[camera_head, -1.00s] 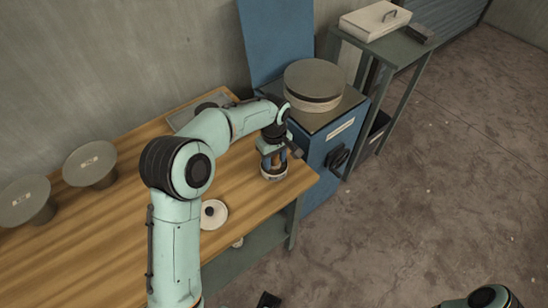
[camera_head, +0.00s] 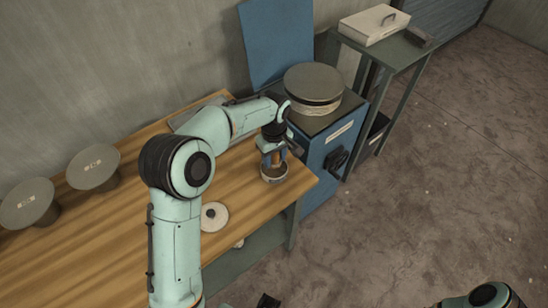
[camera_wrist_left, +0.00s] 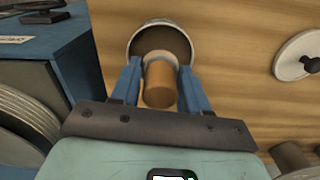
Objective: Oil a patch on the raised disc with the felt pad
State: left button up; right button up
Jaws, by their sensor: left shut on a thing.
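My left gripper (camera_head: 272,158) is shut on the tan, cylindrical handle of the felt pad (camera_wrist_left: 160,80), between its blue fingers in the left wrist view. The pad is over a round, pale-rimmed dish (camera_wrist_left: 133,42) with a dark inside, which stands near the table's right end (camera_head: 275,180). The pad's felt face is hidden, so I cannot tell whether it touches the dish. The raised disc (camera_head: 312,82) is flat and grey, on a pale round base atop the blue cabinet, right of and beyond the gripper. My right gripper is not clearly in view.
The blue cabinet (camera_head: 318,150) with a black knob adjoins the wooden table (camera_head: 110,215). A white lid with a dark knob (camera_head: 214,216) lies nearer. Two grey discs on stands (camera_head: 93,166) (camera_head: 26,202) are at left. A shelf (camera_head: 395,48) carries a pale box (camera_head: 374,24).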

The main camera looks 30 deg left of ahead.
pick_arm(q)
jog(key=shift+r+p, duration=1.25)
jog(key=shift+r, duration=1)
pick_arm(e)
jog(key=r, duration=0.1)
jog(key=w+r, duration=0.1)
jog(key=r, duration=0.1)
jog(key=shift+w+r, duration=0.1)
jog(key=shift+w, duration=0.2)
pick_arm(q)
jog(key=shift+f, duration=0.15)
pick_arm(e)
jog(key=shift+s, duration=0.15)
